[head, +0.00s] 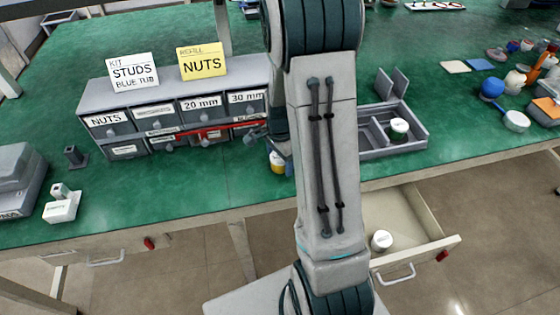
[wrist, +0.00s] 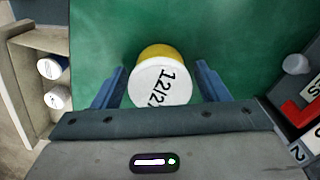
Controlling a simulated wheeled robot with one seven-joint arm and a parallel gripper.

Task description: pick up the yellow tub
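The yellow tub (head: 277,163) stands on the green bench top in front of the small-parts drawer unit, partly hidden by my arm in the head view. In the wrist view the yellow tub (wrist: 157,80) has a white lid marked with black digits, "12/2" readable. My gripper (wrist: 160,70) is open, with one blue finger on each side of the tub. Gaps show between the fingers and the tub. In the head view my gripper is mostly hidden behind my arm.
The grey drawer unit (head: 175,100) with a red bar (head: 205,132) stands close behind the tub. A grey tray (head: 425,137) with a white-lidded tub (head: 399,127) is to the right. An open bench drawer (head: 432,217) holds white-lidded tubs (wrist: 57,97).

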